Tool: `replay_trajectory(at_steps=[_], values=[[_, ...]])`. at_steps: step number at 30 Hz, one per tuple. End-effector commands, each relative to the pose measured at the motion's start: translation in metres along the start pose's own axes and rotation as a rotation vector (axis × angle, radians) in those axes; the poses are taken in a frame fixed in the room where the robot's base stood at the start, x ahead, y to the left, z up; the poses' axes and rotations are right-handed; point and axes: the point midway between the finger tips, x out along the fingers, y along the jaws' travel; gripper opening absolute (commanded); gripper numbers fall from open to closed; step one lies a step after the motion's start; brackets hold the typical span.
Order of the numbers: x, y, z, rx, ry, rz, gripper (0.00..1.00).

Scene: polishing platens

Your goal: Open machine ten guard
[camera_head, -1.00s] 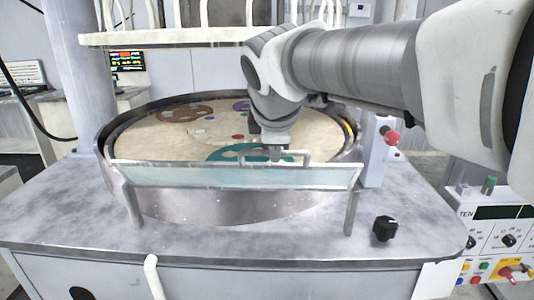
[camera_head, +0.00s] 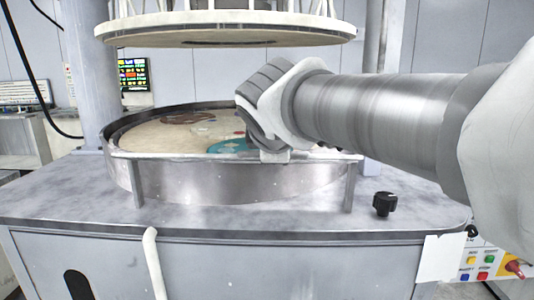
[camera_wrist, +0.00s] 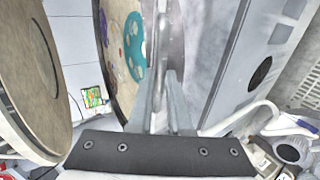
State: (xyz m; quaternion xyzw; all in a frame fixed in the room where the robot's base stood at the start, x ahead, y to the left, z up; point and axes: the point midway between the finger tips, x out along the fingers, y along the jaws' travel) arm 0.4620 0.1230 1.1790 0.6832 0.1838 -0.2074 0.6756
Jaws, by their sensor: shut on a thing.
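The guard (camera_head: 185,156) of the machine shows in the head view as a thin, nearly edge-on strip on two posts, across the front of the round platen bowl (camera_head: 160,180). My gripper (camera_head: 274,157) is at the middle of the guard, shut on its handle. My wrist hides the handle in the head view. In the wrist view the two fingers of my gripper (camera_wrist: 164,85) reach toward the bowl's rim, and the grip itself is hard to make out.
A large upper plate (camera_head: 230,33) hangs above the platen. A black knob (camera_head: 384,204) stands on the grey machine top (camera_head: 60,205) at the right front. A control panel (camera_head: 490,262) is at the lower right. A monitor (camera_head: 134,74) stands behind at the left.

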Motion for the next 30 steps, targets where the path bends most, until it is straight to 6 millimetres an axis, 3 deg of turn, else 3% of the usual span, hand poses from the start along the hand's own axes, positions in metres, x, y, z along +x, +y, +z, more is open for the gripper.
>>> replay_trajectory(at_steps=[12,30], values=[[0.020,-0.050,0.000,0.001,0.001,0.000,0.00],[0.032,-0.074,0.000,0.002,-0.003,-0.016,0.00]])
